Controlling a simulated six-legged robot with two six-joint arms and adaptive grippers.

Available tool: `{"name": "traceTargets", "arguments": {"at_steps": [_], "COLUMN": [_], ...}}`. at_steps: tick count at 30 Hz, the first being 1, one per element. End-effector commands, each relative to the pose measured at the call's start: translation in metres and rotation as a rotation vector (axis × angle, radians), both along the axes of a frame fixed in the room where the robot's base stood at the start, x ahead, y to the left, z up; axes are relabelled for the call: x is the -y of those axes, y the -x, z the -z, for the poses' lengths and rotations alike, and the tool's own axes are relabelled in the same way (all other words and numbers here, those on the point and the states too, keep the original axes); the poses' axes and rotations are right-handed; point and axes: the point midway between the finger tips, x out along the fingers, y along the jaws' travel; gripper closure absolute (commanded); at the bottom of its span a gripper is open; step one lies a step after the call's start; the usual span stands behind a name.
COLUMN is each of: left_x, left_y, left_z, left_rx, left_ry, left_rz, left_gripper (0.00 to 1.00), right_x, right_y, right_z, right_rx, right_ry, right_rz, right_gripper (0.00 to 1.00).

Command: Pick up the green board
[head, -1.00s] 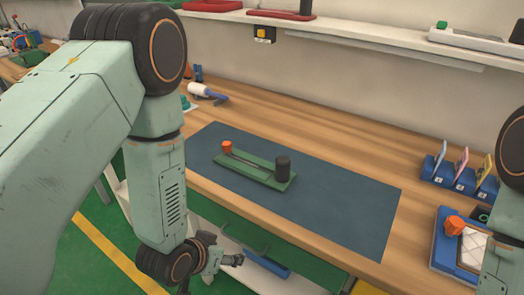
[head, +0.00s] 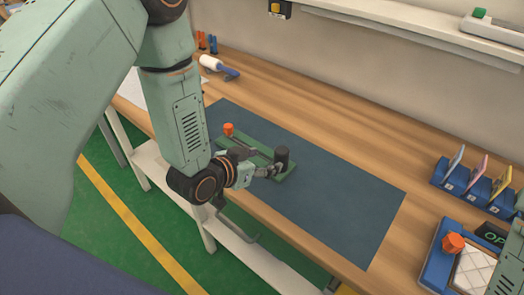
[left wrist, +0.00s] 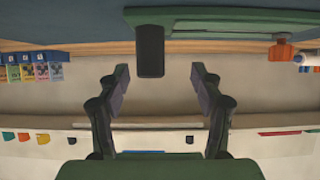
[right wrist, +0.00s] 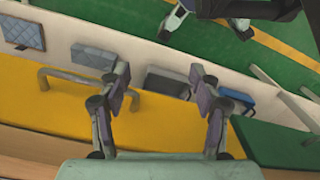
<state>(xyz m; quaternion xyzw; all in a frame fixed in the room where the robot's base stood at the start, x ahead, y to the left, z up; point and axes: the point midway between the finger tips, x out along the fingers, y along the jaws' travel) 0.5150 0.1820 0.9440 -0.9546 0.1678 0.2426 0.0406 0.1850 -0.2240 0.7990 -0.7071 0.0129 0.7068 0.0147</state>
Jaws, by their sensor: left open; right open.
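The green board (head: 288,172) lies on a dark blue mat (head: 340,205) on the wooden bench. An orange knob (head: 228,130) stands at its left end and a black cylinder (head: 281,157) at its right end. My left gripper (head: 276,171) is at the board's near side by the cylinder, partly covering the board. In the left wrist view, turned upside down, the left jaws (left wrist: 155,80) are open and empty. The black cylinder (left wrist: 150,50) and board (left wrist: 225,17) are ahead of them. My right gripper (right wrist: 160,90) is open and empty in its wrist view, away from the board.
A blue rack (head: 475,188) with coloured cards and a blue tray (head: 440,255) with an orange knob stand at the right. A white roll (head: 211,62) is at the back left. A shelf (head: 390,35) runs above. The mat is clear right of the board.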

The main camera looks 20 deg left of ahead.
Motion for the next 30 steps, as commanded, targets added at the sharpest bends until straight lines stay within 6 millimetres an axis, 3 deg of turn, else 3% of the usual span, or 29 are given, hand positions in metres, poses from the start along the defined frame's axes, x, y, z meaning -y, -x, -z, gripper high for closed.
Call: {"name": "traceTargets", "arguments": {"at_steps": [18, 28, 30], "left_x": [0.031, 0.034, 0.033], "left_y": [-0.05, -0.056, -0.056], "left_z": [0.035, 0.037, 0.037], "left_rx": [0.0, -0.001, -0.001], "left_ry": [0.0, 0.001, 0.0], "left_rz": [0.002, 0.002, 0.001], "left_gripper": [0.34, 0.34, 0.4], "right_x": [0.0, 0.0, 0.0], "right_y": [0.0, 0.0, 0.0], "right_z": [-0.001, -0.001, -0.001], "right_rx": [0.0, 0.0, 0.0], "right_ry": [0.0, 0.0, 0.0], "right_rz": [0.0, 0.0, 0.001], "right_gripper": [0.36, 0.36, 0.36]}}
